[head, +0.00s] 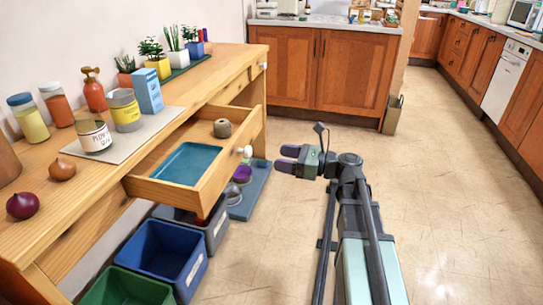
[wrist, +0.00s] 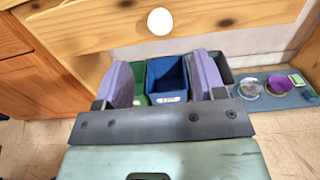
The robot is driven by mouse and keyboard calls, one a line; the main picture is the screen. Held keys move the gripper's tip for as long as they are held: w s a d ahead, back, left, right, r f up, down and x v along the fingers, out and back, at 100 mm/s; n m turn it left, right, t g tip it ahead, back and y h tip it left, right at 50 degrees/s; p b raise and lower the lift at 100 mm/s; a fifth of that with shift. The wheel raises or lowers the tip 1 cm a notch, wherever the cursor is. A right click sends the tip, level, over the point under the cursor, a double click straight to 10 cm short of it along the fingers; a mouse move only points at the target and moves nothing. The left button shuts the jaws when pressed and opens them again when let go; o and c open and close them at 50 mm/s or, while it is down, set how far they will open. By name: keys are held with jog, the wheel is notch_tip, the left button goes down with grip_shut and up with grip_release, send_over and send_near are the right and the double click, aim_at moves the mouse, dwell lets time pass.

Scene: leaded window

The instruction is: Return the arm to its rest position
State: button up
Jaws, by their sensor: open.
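My arm reaches forward over the floor in the head view, with my gripper (head: 284,159) at its end, pointing left toward the wooden bench. The two purple finger pads stand apart with nothing between them. The gripper is to the right of the open drawer (head: 228,181) and its white knob (head: 247,152), apart from them in the picture. In the wrist view my gripper (wrist: 163,82) is open and empty. The drawer front and white knob (wrist: 160,21) show beyond it, with bins beyond and below the fingers.
The drawer holds a blue tray (head: 187,161) and a grey-brown roll (head: 222,128). Below are a blue bin (head: 163,250), a green bin (head: 125,288), a grey bin (head: 214,235) and a blue mat (head: 253,195) with dishes. Floor to the right of my arm is clear.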

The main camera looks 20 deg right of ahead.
dwell(0.3)
jog(key=s+a+f+n+g+h, duration=0.2)
jog(key=s+f+n+g+h, duration=0.3)
jog(key=s+f+n+h, duration=0.55)
jog(key=s+a+f+n+g+h, duration=0.4)
jog(key=f+n, duration=0.3)
jog(key=n, duration=0.7)
notch_tip(320, 180, up, 32)
jog(key=d+h+p, duration=0.1)
jog(key=p, duration=3)
jog(key=shift+s+d, duration=0.3)
jog(key=shift+s, duration=0.1)
